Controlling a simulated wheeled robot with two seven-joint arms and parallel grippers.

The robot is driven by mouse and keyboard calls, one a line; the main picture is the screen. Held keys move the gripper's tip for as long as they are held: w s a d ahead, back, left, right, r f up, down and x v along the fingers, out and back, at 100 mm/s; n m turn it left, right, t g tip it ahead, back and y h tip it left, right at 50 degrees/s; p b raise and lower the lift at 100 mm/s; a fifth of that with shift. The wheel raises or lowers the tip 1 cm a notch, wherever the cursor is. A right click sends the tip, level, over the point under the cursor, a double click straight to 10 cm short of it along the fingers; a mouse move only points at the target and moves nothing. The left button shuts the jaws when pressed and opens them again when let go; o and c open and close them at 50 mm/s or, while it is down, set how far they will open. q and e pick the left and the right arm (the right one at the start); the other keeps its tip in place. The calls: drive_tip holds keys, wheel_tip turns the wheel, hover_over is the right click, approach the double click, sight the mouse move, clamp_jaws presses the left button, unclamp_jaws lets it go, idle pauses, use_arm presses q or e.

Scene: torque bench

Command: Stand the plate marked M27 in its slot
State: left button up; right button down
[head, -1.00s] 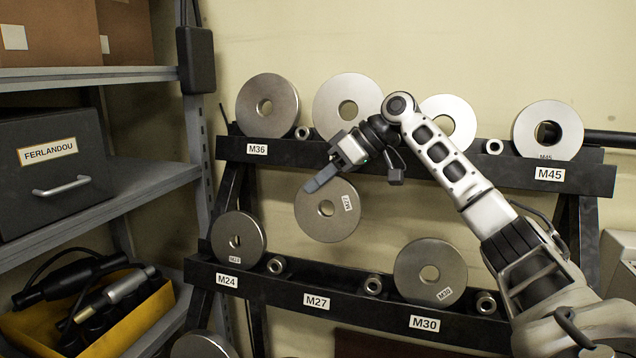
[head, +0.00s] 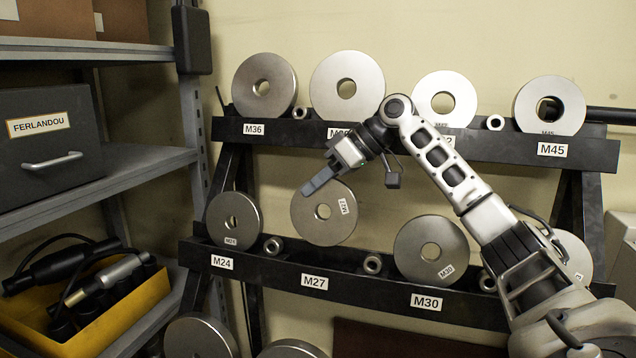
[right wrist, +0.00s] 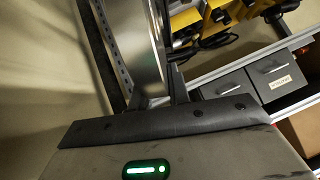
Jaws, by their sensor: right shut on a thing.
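The M27 plate (head: 303,222) is a grey steel disc with a centre hole and a small tilted tag. My right gripper (head: 322,181) is shut on its upper rim and holds it upright. The plate hangs over the M27 label (head: 314,282) on the lower rail (head: 385,291), between the M24 and M30 plates. Its bottom edge shows just above the rail; I cannot tell whether it lines up in depth with the slot. In the right wrist view the plate (right wrist: 150,45) shows nearly edge-on at my gripper. My left gripper is not in view.
The M24 plate (head: 220,224) and M30 plate (head: 408,252) stand on either side, with short steel rings (head: 372,264) between the places. The upper rail (head: 480,147) carries several plates. A shelf with a drawer (head: 50,140) and yellow bin (head: 125,315) is at left.

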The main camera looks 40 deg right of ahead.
sight(295, 222)
drive_tip(key=shift+s+a+f+b, duration=0.15)
drive_tip(key=shift+f+b, duration=0.9)
drive_tip(key=shift+f, duration=0.05)
drive_tip(key=shift+a+f+b, duration=0.1)
drive_tip(key=shift+f+b, duration=0.45)
drive_tip(key=shift+f, duration=0.1)
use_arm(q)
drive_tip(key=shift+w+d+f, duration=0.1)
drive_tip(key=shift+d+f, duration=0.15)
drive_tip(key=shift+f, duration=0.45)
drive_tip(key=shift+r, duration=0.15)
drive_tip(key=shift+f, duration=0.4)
use_arm(e)
drive_tip(key=shift+f, duration=0.4)
